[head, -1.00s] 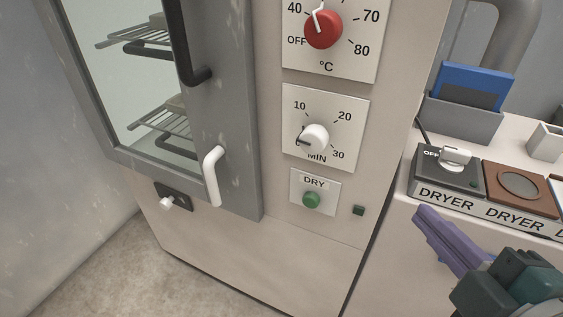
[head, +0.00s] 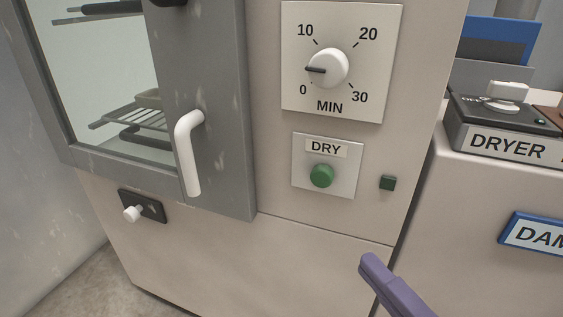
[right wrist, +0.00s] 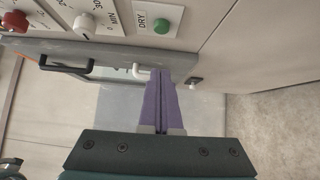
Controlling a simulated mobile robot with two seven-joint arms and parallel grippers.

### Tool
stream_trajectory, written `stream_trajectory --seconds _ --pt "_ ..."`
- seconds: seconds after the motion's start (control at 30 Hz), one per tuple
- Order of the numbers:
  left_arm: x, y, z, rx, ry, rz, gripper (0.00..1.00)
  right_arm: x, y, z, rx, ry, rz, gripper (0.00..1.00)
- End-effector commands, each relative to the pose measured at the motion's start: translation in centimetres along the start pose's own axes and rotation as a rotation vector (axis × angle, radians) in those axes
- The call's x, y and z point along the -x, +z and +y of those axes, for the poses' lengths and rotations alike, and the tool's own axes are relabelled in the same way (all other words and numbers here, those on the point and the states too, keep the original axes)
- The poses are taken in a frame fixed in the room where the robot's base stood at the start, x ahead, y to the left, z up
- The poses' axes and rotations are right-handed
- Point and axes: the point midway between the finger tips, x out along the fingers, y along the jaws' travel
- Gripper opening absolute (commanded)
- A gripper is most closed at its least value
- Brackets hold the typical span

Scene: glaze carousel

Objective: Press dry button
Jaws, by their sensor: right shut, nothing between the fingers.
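The green DRY button (head: 322,175) sits on a pale plate (head: 345,185) on the dryer cabinet's front, below the MIN timer dial (head: 327,69). The button also shows at the top of the right wrist view (right wrist: 161,26). My right gripper (head: 370,262) has purple fingers; it is below and to the right of the button in the head view, apart from it. In the right wrist view its fingers (right wrist: 160,74) are together with nothing between them. My left gripper is not in view.
The cabinet's glass door (head: 205,110) with its white handle (head: 187,150) is at the left. A counter with a DRYER switch box (head: 505,120) stands at the right.

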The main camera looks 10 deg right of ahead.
Motion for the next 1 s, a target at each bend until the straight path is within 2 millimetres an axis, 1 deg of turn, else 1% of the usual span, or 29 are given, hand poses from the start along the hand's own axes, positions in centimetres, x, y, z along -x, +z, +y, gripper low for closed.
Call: stream_trajectory --seconds 0.17,0.27,0.37,0.6,0.7,0.83,1.0 --pt "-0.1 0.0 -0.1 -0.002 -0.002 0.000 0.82 -0.3 0.0 0.0 -0.001 0.000 0.000 0.00" --pt "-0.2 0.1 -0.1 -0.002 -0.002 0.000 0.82 -1.4 0.0 0.0 0.000 0.003 0.000 0.00" --pt "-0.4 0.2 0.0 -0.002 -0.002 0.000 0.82 -3.0 0.0 0.0 0.001 0.004 0.001 0.00" --pt "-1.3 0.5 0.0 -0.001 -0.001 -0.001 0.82 -8.3 0.0 -0.1 -0.001 0.004 0.000 0.00" --pt "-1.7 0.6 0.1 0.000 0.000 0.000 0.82 -10.3 0.0 -0.1 -0.001 0.003 0.001 0.00" --pt "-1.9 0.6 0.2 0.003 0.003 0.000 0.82 -11.6 1.6 -0.1 0.003 0.000 0.000 0.00" --pt "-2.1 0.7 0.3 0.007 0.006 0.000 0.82 -12.6 2.6 -0.1 0.000 0.000 0.000 0.00"
